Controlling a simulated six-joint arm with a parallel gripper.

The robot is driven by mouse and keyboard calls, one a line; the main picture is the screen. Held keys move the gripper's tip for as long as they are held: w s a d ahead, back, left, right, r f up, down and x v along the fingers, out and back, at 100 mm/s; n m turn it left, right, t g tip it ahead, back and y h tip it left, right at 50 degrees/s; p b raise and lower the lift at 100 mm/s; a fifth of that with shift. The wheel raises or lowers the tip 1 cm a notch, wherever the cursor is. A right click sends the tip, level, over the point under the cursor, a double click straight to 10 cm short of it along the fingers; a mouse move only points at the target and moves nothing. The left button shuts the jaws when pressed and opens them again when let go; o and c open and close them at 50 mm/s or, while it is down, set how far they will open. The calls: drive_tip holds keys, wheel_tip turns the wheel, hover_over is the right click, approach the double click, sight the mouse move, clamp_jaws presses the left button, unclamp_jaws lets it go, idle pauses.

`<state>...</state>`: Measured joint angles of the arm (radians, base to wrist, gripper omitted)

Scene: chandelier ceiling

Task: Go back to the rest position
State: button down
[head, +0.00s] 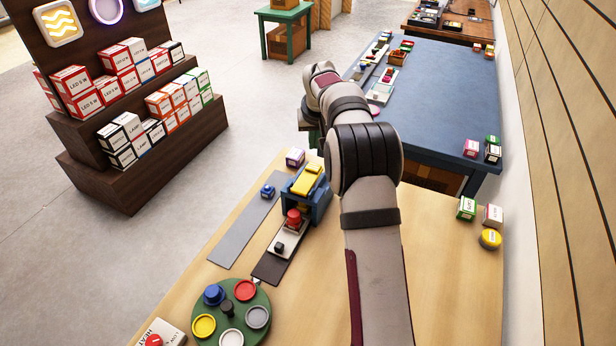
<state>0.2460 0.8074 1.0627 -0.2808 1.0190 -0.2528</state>
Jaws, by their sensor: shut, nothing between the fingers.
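My arm reaches up the picture from the bottom edge, over the wooden table (455,290) and towards the blue table (455,85). Its far end shows only rounded wrist links near the blue table's left edge. My gripper's fingers do not show; the links may hide them. I see nothing held.
On the wooden table are a blue-and-yellow device (311,186), a round green tray (262,300) with coloured discs, and small boxes (467,208) at right. A shelf of boxes (130,150) stands left. A panelled wall (560,130) borders the right. The floor between is clear.

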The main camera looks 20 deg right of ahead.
drive_tip(key=shift+r, duration=0.1)
idle(0.3)
drive_tip(key=s+a+r+g+y, duration=0.1)
drive_tip(key=s+a+r, duration=0.25)
drive_tip(key=s, duration=0.45)
drive_tip(key=s+a+r+m, duration=0.1)
drive_tip(key=s+a+r, duration=0.1)
drive_tip(key=s+a, duration=0.4)
drive_tip(key=s+a+r+g+y, duration=0.1)
drive_tip(key=s+a+r, duration=0.2)
drive_tip(key=s, duration=0.6)
drive_tip(key=s+a+f+g, duration=0.1)
drive_tip(key=s+a+f, duration=0.1)
drive_tip(key=s, duration=0.9)
drive_tip(key=s+a+f+m+g+y, duration=0.1)
drive_tip(key=s+a+f, duration=0.2)
drive_tip(key=s, duration=0.8)
drive_tip(key=shift+s+a+f+m+g, duration=0.2)
drive_tip(key=shift+s+a+m+g, duration=0.1)
drive_tip(key=shift+a, duration=0.1)
drive_tip(key=shift+w, duration=0.1)
